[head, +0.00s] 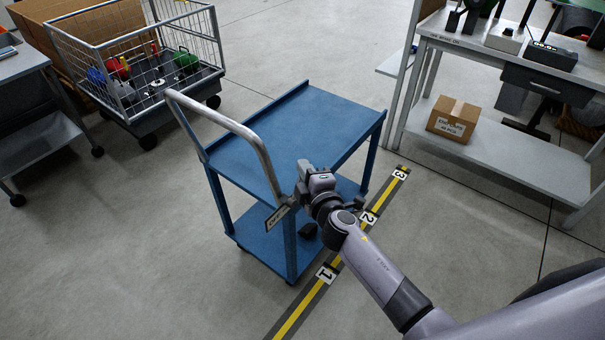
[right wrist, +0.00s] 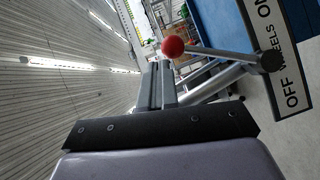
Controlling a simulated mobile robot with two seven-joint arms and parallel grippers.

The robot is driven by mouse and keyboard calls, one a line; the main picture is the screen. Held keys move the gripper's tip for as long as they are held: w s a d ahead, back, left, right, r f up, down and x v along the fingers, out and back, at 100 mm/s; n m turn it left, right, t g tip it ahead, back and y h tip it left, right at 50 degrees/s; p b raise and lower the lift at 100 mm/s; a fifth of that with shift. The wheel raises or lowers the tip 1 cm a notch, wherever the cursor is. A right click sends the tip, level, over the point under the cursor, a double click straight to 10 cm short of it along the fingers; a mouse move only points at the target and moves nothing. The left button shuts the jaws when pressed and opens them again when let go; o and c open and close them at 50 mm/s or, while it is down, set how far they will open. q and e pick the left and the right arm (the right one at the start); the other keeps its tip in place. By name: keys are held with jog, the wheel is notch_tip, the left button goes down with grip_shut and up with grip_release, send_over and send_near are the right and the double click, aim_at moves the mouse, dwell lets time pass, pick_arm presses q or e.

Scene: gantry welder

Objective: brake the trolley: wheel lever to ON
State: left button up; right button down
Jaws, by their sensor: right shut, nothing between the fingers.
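The blue trolley (head: 290,125) stands in the middle of the head view, its silver push handle (head: 235,128) toward the left. A label plate (head: 277,217) sits at its near corner. In the right wrist view the plate (right wrist: 276,50) reads OFF, WHEELS, ON, with OFF low and ON high. The wheel lever (right wrist: 222,53) runs left from a dark pivot to a red ball knob (right wrist: 173,47). I cannot tell which word it points to. My right gripper (right wrist: 160,80) is shut and empty, its tips close by the knob; contact is unclear. My left gripper is out of view.
A wire cage cart (head: 150,75) with coloured items stands back left. A grey workbench (head: 500,60) with a cardboard box (head: 453,118) on its lower shelf is at the right. A yellow-black floor strip (head: 330,262) with numbered marks runs by the trolley. Floor at front left is clear.

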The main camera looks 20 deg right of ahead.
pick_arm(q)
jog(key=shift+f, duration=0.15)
pick_arm(e)
jog(key=shift+w+d+f, duration=0.1)
jog(key=shift+w+d, duration=0.1)
jog(key=shift+d, duration=0.1)
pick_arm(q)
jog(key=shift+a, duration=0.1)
pick_arm(e)
jog(key=shift+w+d, duration=0.1)
jog(key=shift+d, duration=0.15)
